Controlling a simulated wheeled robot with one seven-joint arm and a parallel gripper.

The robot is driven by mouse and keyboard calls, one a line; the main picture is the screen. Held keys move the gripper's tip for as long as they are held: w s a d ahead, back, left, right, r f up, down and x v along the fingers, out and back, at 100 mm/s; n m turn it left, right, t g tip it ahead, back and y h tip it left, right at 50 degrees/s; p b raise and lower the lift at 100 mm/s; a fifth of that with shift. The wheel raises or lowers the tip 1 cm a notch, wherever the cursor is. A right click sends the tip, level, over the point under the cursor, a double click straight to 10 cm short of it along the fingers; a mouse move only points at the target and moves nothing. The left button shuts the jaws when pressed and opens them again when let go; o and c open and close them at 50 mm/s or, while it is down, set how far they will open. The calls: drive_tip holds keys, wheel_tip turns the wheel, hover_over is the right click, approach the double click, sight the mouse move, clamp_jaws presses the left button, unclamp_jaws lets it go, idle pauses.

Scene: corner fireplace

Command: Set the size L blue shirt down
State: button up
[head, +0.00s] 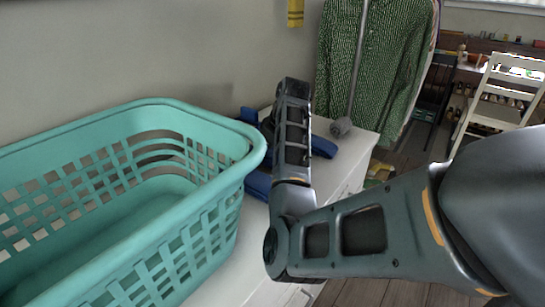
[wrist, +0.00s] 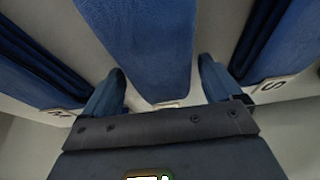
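Three folded blue shirts show in the wrist view. The middle shirt (wrist: 145,45) reaches between my fingers, and its small pale tag is not legible. The left shirt (wrist: 35,70) has a tag that looks like M, and the right shirt (wrist: 290,45) has a tag reading S. I cannot read an L on any tag. My gripper (wrist: 160,88) is open, with a finger on each side of the middle shirt and gaps between. In the head view, blue cloth (head: 325,147) shows on the white dresser, partly behind my arm, which hides the gripper there.
A teal laundry basket (head: 150,112) stands at the left, close to the blue cloth. The white dresser top (head: 355,137) has some bare room at the right. A green patterned garment (head: 375,65) hangs behind it.

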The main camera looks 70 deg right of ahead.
drive_tip(key=c, duration=1)
drive_tip(key=shift+r, duration=0.15)
